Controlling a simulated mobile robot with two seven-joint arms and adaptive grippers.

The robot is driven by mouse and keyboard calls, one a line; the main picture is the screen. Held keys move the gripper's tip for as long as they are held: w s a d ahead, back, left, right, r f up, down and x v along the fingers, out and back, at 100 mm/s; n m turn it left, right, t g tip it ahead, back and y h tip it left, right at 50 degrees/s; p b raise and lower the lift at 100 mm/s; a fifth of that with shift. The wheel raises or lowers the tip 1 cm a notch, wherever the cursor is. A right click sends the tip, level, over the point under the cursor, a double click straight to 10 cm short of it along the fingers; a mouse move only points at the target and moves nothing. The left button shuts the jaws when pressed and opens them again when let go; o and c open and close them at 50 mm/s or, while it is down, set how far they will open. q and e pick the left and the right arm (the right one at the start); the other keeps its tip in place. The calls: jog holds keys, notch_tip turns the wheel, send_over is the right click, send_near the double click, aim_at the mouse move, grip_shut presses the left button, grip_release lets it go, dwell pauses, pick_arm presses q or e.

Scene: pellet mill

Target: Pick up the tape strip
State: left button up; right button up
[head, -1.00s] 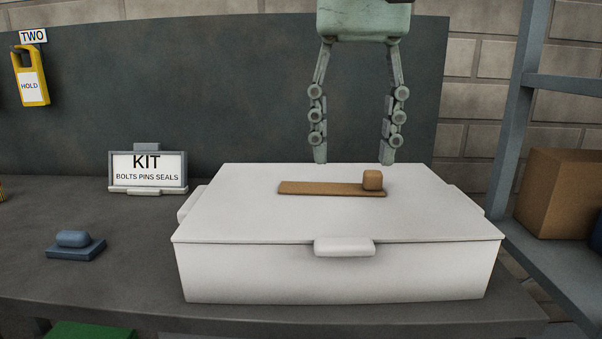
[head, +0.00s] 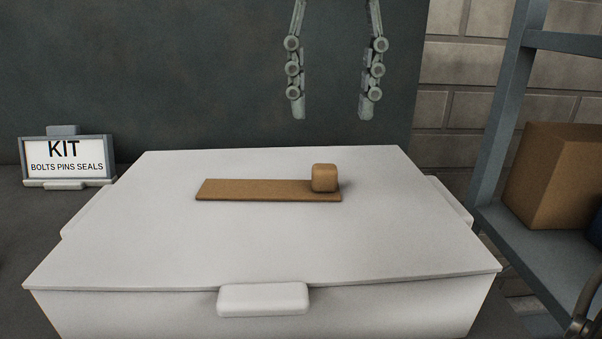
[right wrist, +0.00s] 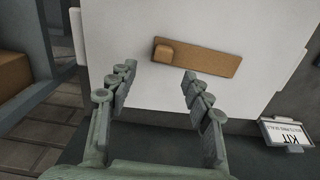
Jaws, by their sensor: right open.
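The tape strip (head: 255,190) is a flat brown strip with a raised block-shaped tab at its right end in the head view. It lies on the closed lid of a white box (head: 150,240). It also shows in the right wrist view (right wrist: 210,59), with the tab toward the left. My right gripper (head: 332,112) is open and empty, its fingers pointing down above and beyond the strip, apart from it. In the right wrist view the open fingers (right wrist: 155,80) are close to the strip's near side in the picture. My left gripper is not in view.
A KIT sign (head: 66,160) stands left of the white box. A shelf (head: 530,205) with a cardboard box (head: 560,180) stands on the right. The box has a front latch (head: 263,299). The lid around the strip is clear.

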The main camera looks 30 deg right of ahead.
aim_at(325, 166)
jog(key=shift+f, duration=0.5)
jog(key=f, duration=0.5)
jog(key=shift+a+f, duration=0.25)
jog(key=shift+a, duration=0.1)
jog(key=shift+f, duration=0.55)
jog(key=shift+w, duration=0.1)
jog(key=c, duration=1)
jog(key=shift+c, duration=0.2)
jog(key=shift+r, duration=0.1)
